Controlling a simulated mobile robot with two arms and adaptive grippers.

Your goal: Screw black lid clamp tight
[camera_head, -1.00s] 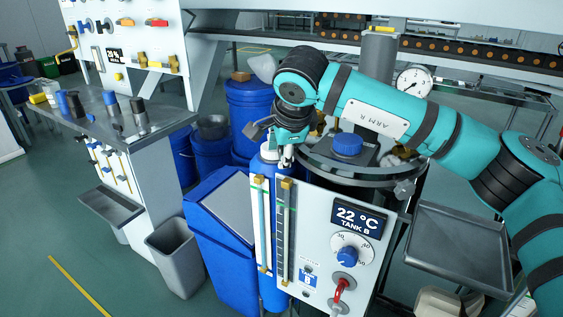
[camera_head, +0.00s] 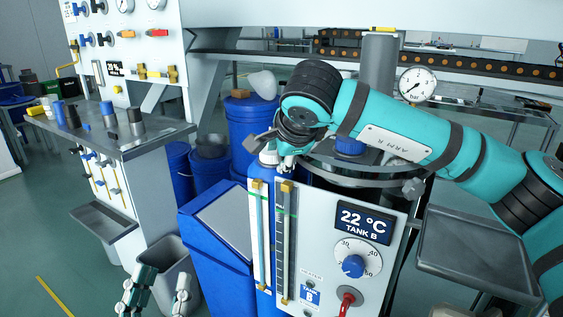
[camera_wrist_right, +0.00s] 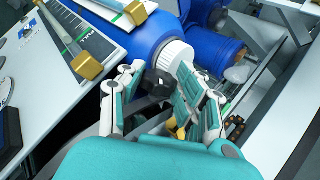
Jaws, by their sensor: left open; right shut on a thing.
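The black lid clamp knob (camera_wrist_right: 157,84) sits between the fingers of my right gripper (camera_wrist_right: 160,88) in the right wrist view, partly covered by them. In the head view my right gripper (camera_head: 286,163) points down at the left edge of the round metal tank lid (camera_head: 345,178), and the knob is hidden there. My right gripper is shut on the knob. A white ribbed cap (camera_wrist_right: 178,58) on a blue cylinder lies just behind the knob in the wrist view. My left gripper (camera_head: 163,282) is open and empty at the bottom left of the head view.
The Tank B panel (camera_head: 335,240) with dial and red-handled valve stands in front of the tank. A blue bin (camera_head: 215,255) and grey bin (camera_head: 170,255) stand left of it. A metal tray (camera_head: 475,250) is at right. My right arm covers part of the lid.

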